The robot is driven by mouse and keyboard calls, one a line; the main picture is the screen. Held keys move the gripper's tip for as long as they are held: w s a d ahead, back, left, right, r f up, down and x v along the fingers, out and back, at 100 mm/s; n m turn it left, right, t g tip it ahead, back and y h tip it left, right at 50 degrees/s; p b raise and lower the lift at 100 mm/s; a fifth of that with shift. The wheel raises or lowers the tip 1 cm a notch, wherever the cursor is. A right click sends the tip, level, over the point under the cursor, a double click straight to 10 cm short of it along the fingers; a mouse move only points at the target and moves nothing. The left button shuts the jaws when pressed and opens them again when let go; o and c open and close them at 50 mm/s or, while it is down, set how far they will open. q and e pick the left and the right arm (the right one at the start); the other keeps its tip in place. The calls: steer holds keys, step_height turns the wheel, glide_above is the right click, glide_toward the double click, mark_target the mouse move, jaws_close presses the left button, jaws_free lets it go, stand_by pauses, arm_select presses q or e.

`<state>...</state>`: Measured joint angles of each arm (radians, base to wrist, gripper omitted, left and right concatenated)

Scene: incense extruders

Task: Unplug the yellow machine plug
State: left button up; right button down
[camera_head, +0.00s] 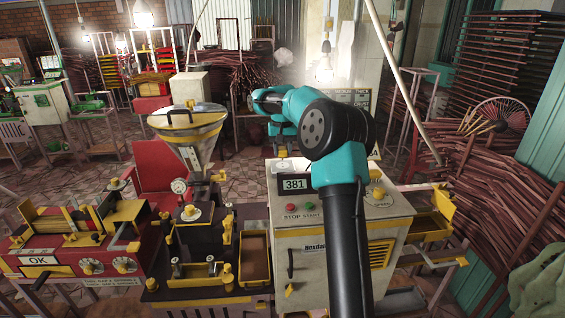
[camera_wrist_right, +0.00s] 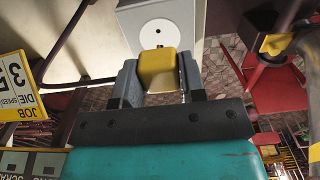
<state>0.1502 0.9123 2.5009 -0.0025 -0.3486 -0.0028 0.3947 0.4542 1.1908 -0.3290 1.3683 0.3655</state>
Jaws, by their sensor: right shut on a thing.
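The yellow plug (camera_wrist_right: 158,70) shows in the right wrist view between the two grey fingers of my right gripper (camera_wrist_right: 160,78), which is shut on it. Just beyond it is a pale box with a round white socket face (camera_wrist_right: 157,32). My left gripper is not in view.
The cream machine (camera_head: 397,207) has a display reading 381. A hopper machine (camera_head: 188,125) and a red machine (camera_head: 70,260) stand to its left. Red chairs (camera_wrist_right: 268,90) and a yellow sign (camera_wrist_right: 12,85) flank the gripper in the wrist view. Stick bundles (camera_head: 480,190) lie at right.

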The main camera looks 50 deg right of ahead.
steer(key=shift+r, duration=1.05)
